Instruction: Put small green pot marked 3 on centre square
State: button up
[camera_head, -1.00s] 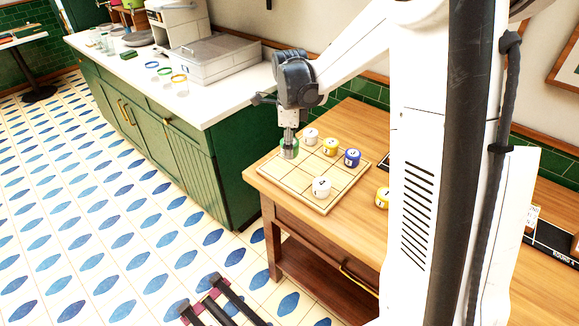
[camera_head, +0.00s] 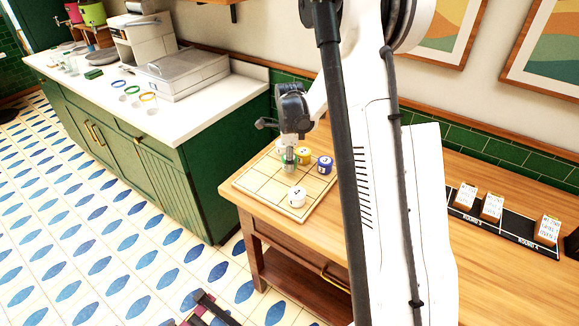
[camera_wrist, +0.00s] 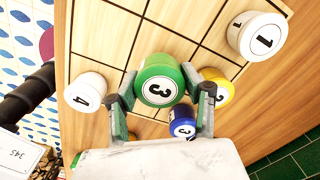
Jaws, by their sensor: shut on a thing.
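My gripper (camera_head: 289,164) is shut on the small green pot marked 3 (camera_wrist: 159,82); its fingers sit on either side in the wrist view. The pot is over the middle of the wooden grid board (camera_head: 246,184); I cannot tell whether it touches the board. The centre square is largely hidden beneath it. A white pot marked 4 (camera_head: 297,196) stands on the near side of the board. A yellow pot (camera_wrist: 217,87), a blue pot marked 3 (camera_head: 325,164) and a white pot marked 1 (camera_wrist: 257,38) stand on the other sides, close around my gripper.
The board lies on a wooden table (camera_head: 400,165). A black rack (camera_head: 462,214) with cards stands at its right. A green cabinet with a white counter (camera_head: 165,120) is at the left, holding glasses and a grey metal box (camera_head: 182,74).

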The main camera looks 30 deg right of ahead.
jog(key=shift+f, duration=1.55)
jog(key=shift+f, duration=0.2)
jog(key=o, duration=1.3)
jog(key=shift+c, duration=0.2)
jog(key=shift+r, duration=0.2)
